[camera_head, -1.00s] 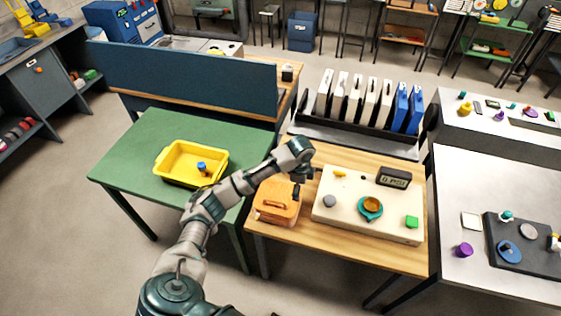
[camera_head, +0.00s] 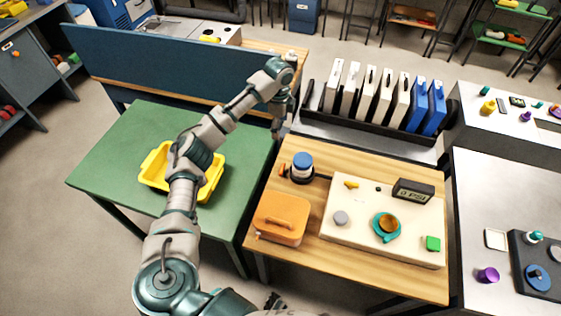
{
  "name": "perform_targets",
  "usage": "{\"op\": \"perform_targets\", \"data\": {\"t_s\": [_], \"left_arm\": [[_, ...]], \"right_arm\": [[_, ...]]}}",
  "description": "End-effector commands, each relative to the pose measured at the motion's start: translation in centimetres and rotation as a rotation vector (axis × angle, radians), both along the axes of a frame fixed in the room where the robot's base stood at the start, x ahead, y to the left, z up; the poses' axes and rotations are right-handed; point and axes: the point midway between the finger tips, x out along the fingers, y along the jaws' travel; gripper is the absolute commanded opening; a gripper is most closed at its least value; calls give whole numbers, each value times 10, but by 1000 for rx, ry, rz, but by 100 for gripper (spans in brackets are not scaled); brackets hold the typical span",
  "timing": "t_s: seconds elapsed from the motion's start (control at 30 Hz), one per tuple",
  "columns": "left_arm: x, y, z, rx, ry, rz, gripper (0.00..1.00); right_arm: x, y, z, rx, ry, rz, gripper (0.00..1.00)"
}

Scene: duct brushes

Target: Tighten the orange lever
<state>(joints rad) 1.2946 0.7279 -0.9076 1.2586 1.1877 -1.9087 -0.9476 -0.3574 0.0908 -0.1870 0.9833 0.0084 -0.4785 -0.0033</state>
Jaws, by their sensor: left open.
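A small orange lever (camera_head: 283,169) sticks out at the left of a dark round holder with a blue-capped jar (camera_head: 302,163), at the back left of the wooden table. My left gripper (camera_head: 277,132) points down above and behind the lever, apart from it. It is open and looks empty, though its fingers are small and dark. At the bottom edge, a dark part that appears to be my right gripper (camera_head: 274,300) barely shows; its jaws are unclear.
An orange case (camera_head: 281,219) lies in front of the jar. A cream panel (camera_head: 335,241) with knobs and a gauge (camera_head: 413,192) is to the right. A rack of white and blue cases (camera_head: 375,125) stands behind. A yellow tray (camera_head: 149,166) on the green table is partly hidden by my arm.

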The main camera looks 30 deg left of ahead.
Motion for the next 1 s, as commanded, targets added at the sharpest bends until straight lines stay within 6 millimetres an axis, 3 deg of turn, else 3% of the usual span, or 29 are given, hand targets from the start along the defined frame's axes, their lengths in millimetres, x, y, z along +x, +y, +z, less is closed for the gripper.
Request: {"op": "perform_targets", "data": {"t_s": [0.03, 0.2, 0.4, 0.67, 1.0], "left_arm": [[0, -3, -12, 2, 2, -3, 83], [1, -9, -34, 6, 10, -3, 83], [2, -4, -62, 0, 20, -3, 83], [1, 4, -87, -6, 25, -1, 83], [0, -5, -161, 2, 26, -3, 83]], "right_arm": [[8, 0, -4, 2, -6, -1, 40], [34, 4, 2, 9, -16, -4, 40], [59, 10, 16, 6, -25, -10, 40], [72, 16, 31, 0, -31, -13, 40], [85, 15, 48, 9, -39, -15, 40]]}}
